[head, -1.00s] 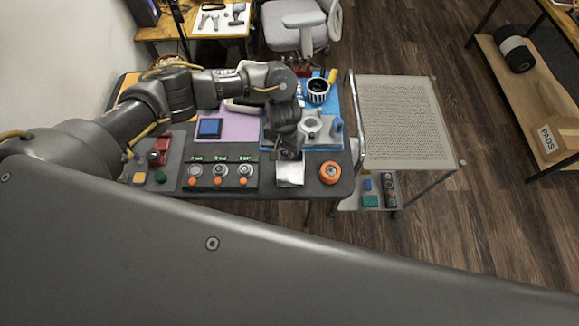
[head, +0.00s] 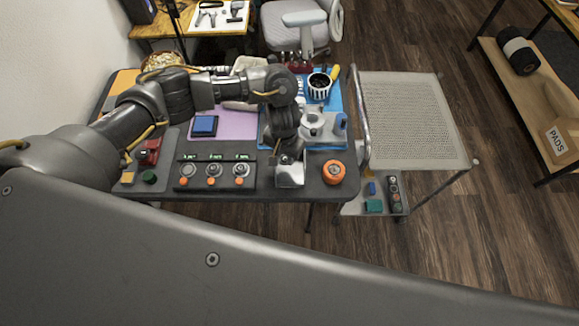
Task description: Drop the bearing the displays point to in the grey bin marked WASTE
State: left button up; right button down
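A dark panel (head: 222,189) on the bench has three small green displays (head: 215,156) in a row; their text is too small to read. Below them sit round metal pieces (head: 241,170), which look like bearings, above orange buttons (head: 211,183). A small light-grey open box (head: 290,182) stands right of the panel, near the front edge; I can read no marking on it. My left gripper (head: 287,158) points down at this box's back or opening. Its fingertips are small and dark, so I cannot tell if they hold a bearing. My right gripper is not in view.
An orange roll (head: 334,172) stands just right of the box. Behind are a blue mat with a grey fixture (head: 313,126) and a striped cup (head: 319,86). A blue block (head: 204,126) lies on a purple mat. A mesh-topped cart (head: 413,115) stands to the right.

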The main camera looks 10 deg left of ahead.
pick_arm(q)
jog(key=o, duration=0.5)
notch_tip(320, 180, up, 11)
jog(key=shift+f+p, duration=0.1)
jog(key=shift+p, duration=0.85)
jog(key=shift+d, duration=0.1)
